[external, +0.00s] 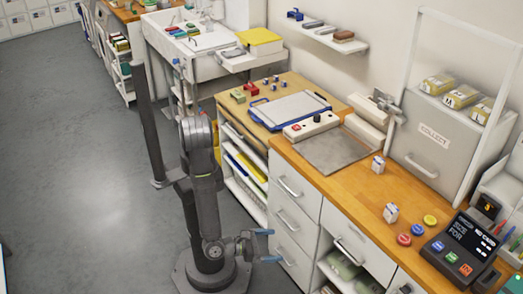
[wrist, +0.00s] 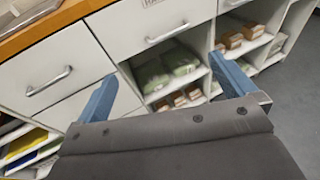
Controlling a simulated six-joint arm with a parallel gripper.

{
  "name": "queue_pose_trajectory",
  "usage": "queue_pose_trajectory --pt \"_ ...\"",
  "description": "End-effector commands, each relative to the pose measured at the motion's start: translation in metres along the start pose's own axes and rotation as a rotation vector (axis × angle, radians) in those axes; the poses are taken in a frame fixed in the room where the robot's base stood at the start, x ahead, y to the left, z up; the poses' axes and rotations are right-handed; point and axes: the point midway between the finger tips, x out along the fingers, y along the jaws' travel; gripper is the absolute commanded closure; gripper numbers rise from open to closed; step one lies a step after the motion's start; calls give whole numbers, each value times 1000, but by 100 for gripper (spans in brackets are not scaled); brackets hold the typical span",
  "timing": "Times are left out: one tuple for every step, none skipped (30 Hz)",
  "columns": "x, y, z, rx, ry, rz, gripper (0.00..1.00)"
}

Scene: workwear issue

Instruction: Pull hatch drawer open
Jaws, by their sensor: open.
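A white drawer front (external: 355,232) with a bar handle is closed under the wooden counter in the external view. In the wrist view the same drawer (wrist: 135,30) shows near the top, with its handle crossing the front and a partly cut-off label that seems to start with "HA". My gripper (external: 267,246) is open and empty, low beside the counter, its blue fingers pointing towards the cabinets. In the wrist view my gripper (wrist: 165,88) has its fingers wide apart, with the drawer handle beyond and above them, not touched.
Another white drawer (wrist: 45,75) with a bar handle sits to the left. Below the labelled drawer are open shelves with green packs (wrist: 168,68) and brown-topped boxes (wrist: 180,98). A grey "COLLECT" panel (external: 430,133) stands on the counter. The floor (external: 80,170) left of my arm is clear.

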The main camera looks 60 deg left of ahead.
Motion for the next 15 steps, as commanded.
queue_pose_trajectory --pt "-4 0 0 0 0 -1 0" --pt "-6 0 0 0 0 -1 0" --pt "-8 0 0 0 0 0 0" --pt "-8 0 0 0 0 1 0" --pt "-8 0 0 0 0 1 0" --pt "-9 0 0 0 0 1 0" --pt "-9 0 0 0 0 1 0" --pt "-9 0 0 0 0 1 0" --pt "-8 0 0 0 0 1 0" --pt "-8 0 0 0 0 1 0" --pt "-8 0 0 0 0 1 0" --pt "-8 0 0 0 0 1 8" --pt "-8 0 0 0 0 1 14" --pt "-8 0 0 0 0 1 20" --pt "-8 0 0 0 0 1 28"
